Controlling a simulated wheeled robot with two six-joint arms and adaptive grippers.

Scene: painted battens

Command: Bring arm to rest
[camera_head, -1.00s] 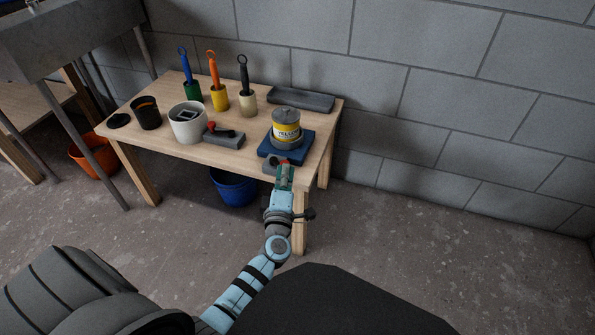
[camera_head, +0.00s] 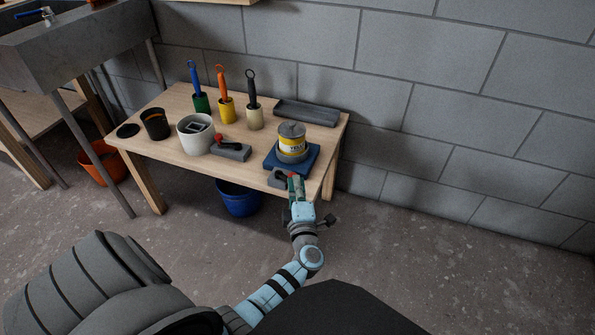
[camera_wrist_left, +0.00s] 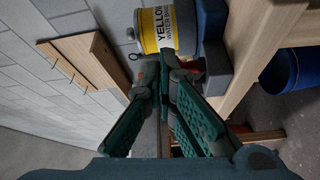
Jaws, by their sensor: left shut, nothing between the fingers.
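My left arm reaches up from the bottom of the head view. Its gripper (camera_head: 294,184) is at the front right edge of the wooden table (camera_head: 163,157), close to a small grey block (camera_head: 277,179). In the left wrist view the green fingers (camera_wrist_left: 162,82) come together at the tips with nothing between them. A yellow-labelled tin (camera_head: 292,143) stands on a blue pad (camera_head: 309,158) just beyond the gripper; the tin also shows in the wrist view (camera_wrist_left: 160,25). My right gripper is not in view.
The table holds a white pot (camera_head: 193,134), a black cup (camera_head: 155,124), several brushes in coloured cups, a grey block with a red knob (camera_head: 231,151) and a grey tray (camera_head: 306,113). A blue bucket (camera_head: 238,199) stands below. Floor at right is clear.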

